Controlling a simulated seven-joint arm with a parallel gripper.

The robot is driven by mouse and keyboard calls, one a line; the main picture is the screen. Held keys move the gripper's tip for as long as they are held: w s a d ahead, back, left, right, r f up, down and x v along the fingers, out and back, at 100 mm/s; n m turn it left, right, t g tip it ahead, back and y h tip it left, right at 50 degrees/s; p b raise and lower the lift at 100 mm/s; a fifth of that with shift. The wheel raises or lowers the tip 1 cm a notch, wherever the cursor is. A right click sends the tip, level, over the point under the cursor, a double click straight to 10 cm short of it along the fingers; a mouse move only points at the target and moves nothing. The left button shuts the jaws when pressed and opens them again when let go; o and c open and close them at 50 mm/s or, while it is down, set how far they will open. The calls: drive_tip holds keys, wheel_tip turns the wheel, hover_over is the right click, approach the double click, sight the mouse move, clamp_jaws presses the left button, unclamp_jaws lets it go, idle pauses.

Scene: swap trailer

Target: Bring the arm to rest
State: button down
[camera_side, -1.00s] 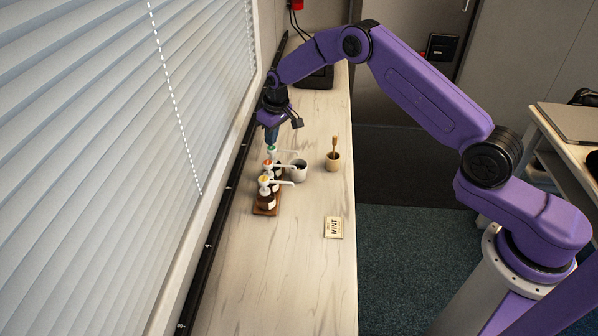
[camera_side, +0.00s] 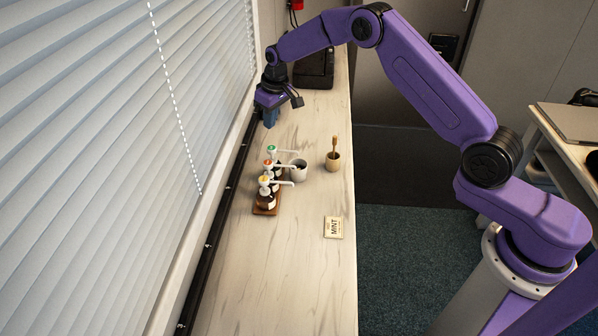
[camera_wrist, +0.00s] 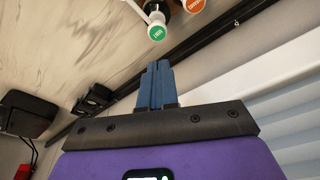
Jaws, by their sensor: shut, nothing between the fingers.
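My gripper (camera_side: 270,119) is above the far part of the counter, close to the window side. Its blue fingers are shut together and empty, and they also show in the wrist view (camera_wrist: 156,70). It is apart from the pump bottles and higher than their tops. The pump bottles (camera_side: 266,200) stand in a row on a brown wooden tray (camera_side: 266,211), with green, red and yellow marked tops. The green-topped pump (camera_side: 272,150) is nearest my gripper, and its green cap shows in the wrist view (camera_wrist: 157,32).
A grey cup (camera_side: 299,173) stands under the pump spouts. A small wooden pot (camera_side: 332,163) with a stick and a MINT card (camera_side: 333,228) lie to the right. A black device (camera_side: 315,70) is at the back. Blinds (camera_side: 110,150) and a black rail (camera_side: 215,228) bound the left.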

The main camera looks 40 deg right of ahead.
drive_tip(key=s+a+r+n, duration=0.1)
drive_tip(key=s+a+r, duration=0.25)
drive_tip(key=s, duration=0.35)
drive_tip(key=s+a+r+n+g, duration=0.1)
drive_tip(key=s+a+r+n, duration=0.1)
drive_tip(key=s+r, duration=0.35)
drive_tip(key=s+a+r+n, duration=0.1)
drive_tip(key=s+a+r, duration=0.15)
drive_tip(key=s, duration=0.65)
drive_tip(key=s+d+n, duration=0.2)
drive_tip(key=s+d, duration=0.3)
drive_tip(key=s, duration=0.9)
drive_tip(key=s+d+r+n+g, duration=0.1)
drive_tip(key=s+d+n, duration=0.2)
drive_tip(key=s, duration=1.1)
drive_tip(key=d, duration=0.2)
drive_tip(key=shift+s+d+r+n, duration=0.15)
drive_tip(key=shift+s+d+n, duration=0.15)
drive_tip(key=shift+s+d, duration=0.05)
